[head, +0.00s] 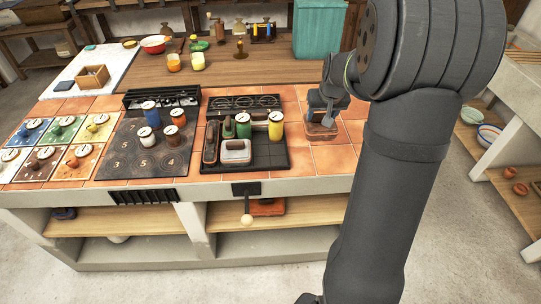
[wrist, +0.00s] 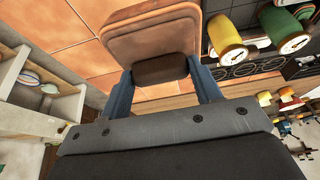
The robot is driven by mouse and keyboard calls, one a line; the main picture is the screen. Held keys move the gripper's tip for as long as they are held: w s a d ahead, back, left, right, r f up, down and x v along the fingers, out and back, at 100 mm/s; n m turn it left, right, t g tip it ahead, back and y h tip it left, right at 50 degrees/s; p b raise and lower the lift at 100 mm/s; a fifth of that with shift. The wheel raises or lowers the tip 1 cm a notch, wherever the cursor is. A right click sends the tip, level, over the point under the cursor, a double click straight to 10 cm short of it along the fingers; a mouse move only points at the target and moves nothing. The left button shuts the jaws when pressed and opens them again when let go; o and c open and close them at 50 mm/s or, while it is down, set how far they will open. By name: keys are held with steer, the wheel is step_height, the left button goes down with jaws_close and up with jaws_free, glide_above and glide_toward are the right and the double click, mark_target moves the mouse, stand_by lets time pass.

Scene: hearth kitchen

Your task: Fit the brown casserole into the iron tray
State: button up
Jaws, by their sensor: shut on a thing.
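The brown casserole (head: 320,131) is at the right end of the tiled top, right of the iron tray. It also shows in the wrist view (wrist: 150,34), a rounded brown block with a dark handle. My gripper (head: 322,110) is shut on that handle from above; in the wrist view, its blue-grey fingers (wrist: 163,76) stand on both sides of it. I cannot tell whether the casserole touches the tiles.
A dark numbered plate (head: 125,162) with several cans lies left of the tray. A dark rack (head: 165,97) stands behind it. Coloured tiles (head: 50,160) cover the left end. Bare orange tiles (head: 335,160) lie around the casserole. A yellow can (wrist: 228,42) shows in the wrist view.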

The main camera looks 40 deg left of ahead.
steer(key=s+a, duration=0.2)
steer(key=s, duration=0.5)
steer(key=shift+s+a+f, duration=0.55)
steer(key=shift+a+f, duration=1.15)
steer(key=shift+f, duration=0.15)
steer(key=shift+s+a+f, duration=0.5)
steer(key=shift+a+f, duration=1.15)
steer(key=shift+f, duration=0.2)
steer(key=shift+s+a+f, duration=0.55)
steer(key=shift+a+f, duration=1.15)
steer(key=shift+f, duration=0.15)
steer(key=shift+f, duration=0.2)
steer(key=o, duration=1.7)
steer(key=v, duration=1.2)
steer(key=shift+d+r, duration=0.1)
steer(key=shift+r, duration=0.1)
